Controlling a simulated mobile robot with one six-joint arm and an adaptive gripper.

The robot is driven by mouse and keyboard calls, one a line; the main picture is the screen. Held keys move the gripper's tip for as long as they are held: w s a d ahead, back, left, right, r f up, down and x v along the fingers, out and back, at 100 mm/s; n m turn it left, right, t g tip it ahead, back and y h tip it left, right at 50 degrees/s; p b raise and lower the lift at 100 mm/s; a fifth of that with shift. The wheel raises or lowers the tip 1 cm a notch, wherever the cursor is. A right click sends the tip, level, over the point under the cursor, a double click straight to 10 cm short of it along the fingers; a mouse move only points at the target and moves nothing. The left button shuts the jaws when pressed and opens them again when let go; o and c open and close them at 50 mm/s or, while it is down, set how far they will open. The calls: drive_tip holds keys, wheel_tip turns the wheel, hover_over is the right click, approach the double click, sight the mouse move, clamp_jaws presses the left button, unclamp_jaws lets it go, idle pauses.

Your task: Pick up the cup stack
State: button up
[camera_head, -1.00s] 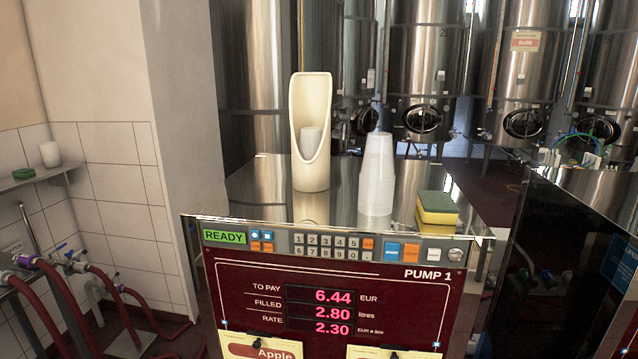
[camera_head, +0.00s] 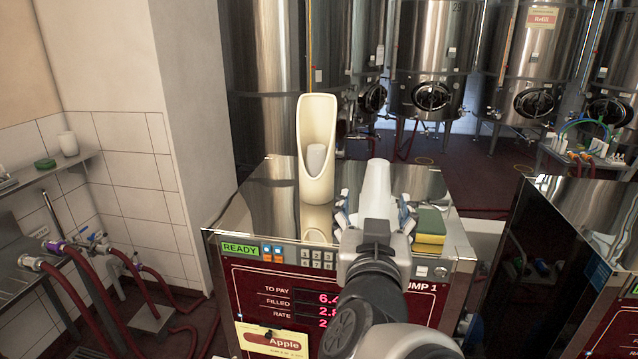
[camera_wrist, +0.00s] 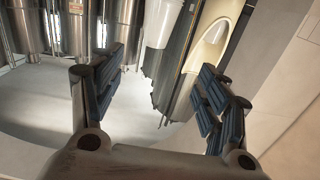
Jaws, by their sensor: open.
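The white cup stack (camera_head: 377,182) stands upside down on the pump's shiny metal top, with its lower part hidden behind my gripper (camera_head: 375,208). My gripper is open, one finger showing at each side of the stack in the head view. In the wrist view, the open fingers (camera_wrist: 162,85) are wide apart, and a white shape that looks like the stack (camera_wrist: 163,24) shows beyond them, nearer the right finger. I see no contact, and I cannot tell the exact depth between fingers and stack.
A cream scoop-shaped holder (camera_head: 317,185) with a cup inside stands left of the stack. A yellow-green sponge (camera_head: 430,226) lies close to its right. The pump's display panel (camera_head: 245,300) faces me below. Steel tanks (camera_head: 432,60) stand behind.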

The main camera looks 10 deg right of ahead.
sight(378, 174)
drive_tip(key=p+x, duration=0.1)
drive_tip(key=x, duration=0.3)
drive_tip(key=p+x, duration=0.1)
drive_tip(key=x, duration=0.3)
drive_tip(key=p+x, duration=0.1)
drive_tip(key=x, duration=0.3)
drive_tip(key=shift+d+r+p, duration=0.1)
drive_tip(key=shift+d+p, duration=0.2)
drive_tip(key=shift+d, duration=0.05)
drive_tip(key=x, duration=0.3)
drive_tip(key=p+x, duration=0.1)
drive_tip(key=x, duration=0.1)
drive_tip(key=shift+w+d+f, duration=0.1)
drive_tip(key=shift+f, duration=0.2)
clamp_jaws()
drive_tip(key=shift+r, duration=0.15)
